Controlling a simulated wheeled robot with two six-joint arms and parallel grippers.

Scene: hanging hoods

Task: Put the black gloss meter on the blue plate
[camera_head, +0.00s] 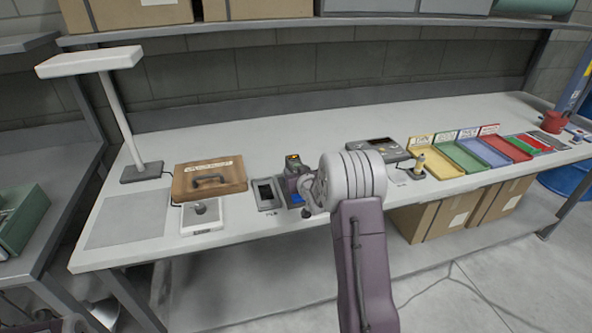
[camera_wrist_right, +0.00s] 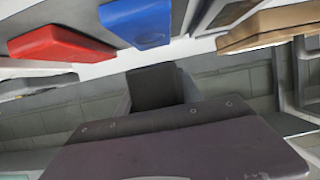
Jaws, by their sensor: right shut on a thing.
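My right arm reaches over the table's front edge, and its white wrist hides part of the table. My right gripper (camera_head: 298,184) is mostly hidden beyond the wrist. It is shut on a dark thing with a small orange display, which appears to be the black gloss meter (camera_head: 292,160). The blue plate (camera_head: 297,200) shows only as a small strip below the gripper; it also shows in the right wrist view (camera_wrist_right: 137,22). I cannot tell whether the meter touches it. My left gripper is not in view.
A red block-like piece (camera_wrist_right: 60,42) lies beside the blue one in the wrist view. A grey tray (camera_head: 258,202) and wooden case (camera_head: 209,178) stand left of the gripper. A grey instrument (camera_head: 377,148) and coloured trays (camera_head: 447,168) are right. Bare table lies behind.

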